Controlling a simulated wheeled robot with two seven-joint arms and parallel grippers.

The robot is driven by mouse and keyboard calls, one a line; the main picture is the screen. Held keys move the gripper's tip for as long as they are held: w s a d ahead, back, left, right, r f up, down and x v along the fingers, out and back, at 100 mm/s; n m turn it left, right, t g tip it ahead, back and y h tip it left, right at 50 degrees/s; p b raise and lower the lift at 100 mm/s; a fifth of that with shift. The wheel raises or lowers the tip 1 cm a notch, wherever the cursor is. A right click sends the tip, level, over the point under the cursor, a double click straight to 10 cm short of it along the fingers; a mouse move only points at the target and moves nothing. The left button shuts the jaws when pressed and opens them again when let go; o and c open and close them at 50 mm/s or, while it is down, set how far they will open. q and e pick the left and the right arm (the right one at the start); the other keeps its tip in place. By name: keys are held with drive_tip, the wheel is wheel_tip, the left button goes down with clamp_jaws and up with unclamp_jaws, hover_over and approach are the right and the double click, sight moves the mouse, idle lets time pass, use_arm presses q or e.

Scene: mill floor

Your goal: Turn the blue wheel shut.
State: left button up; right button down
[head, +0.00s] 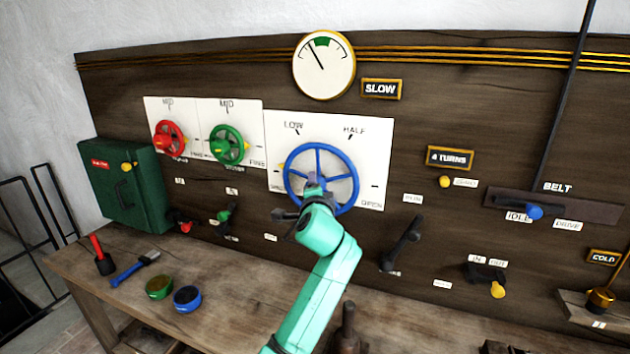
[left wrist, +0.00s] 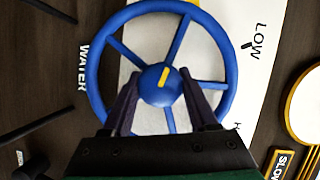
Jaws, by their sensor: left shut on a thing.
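The blue wheel (head: 354,180) is a five-spoked hand wheel on a white plate (head: 377,150) on the dark wooden panel. The plate reads LOW and HALF at its top; its lower labels are too small to read. A yellow pointer tip shows at the wheel's left. My left gripper (head: 313,190), on the teal arm, is at the wheel's lower part. In the left wrist view the blue wheel (left wrist: 93,75) fills the middle, with a yellow bar on its hub. There the left gripper (left wrist: 160,85) has a finger on each side of the hub, shut on the wheel. My right gripper is out of view.
A red wheel (head: 168,139) and green wheel (head: 229,145) are to the left. A round gauge (head: 324,65) hangs above, with a SLOW sign (head: 381,89) beside it. A black lever (head: 402,243) stands right of my arm. The bench (head: 225,300) holds two small tubs and tools.

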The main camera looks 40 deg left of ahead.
use_arm(q)
drive_tip(key=shift+n+g+h+p, duration=0.3)
drive_tip(key=shift+n+h+p, duration=0.1)
drive_tip(key=shift+n+p, duration=0.6)
drive_tip(key=o, duration=1.4)
drive_tip(key=shift+c, duration=0.2)
drive_tip(key=shift+s+d, duration=0.3)
drive_tip(key=b+v, duration=0.3)
drive_tip(key=v, duration=1)
drive_tip(key=shift+s+b, duration=0.3)
drive_tip(key=shift+b, duration=0.05)
drive_tip(key=shift+d, duration=0.2)
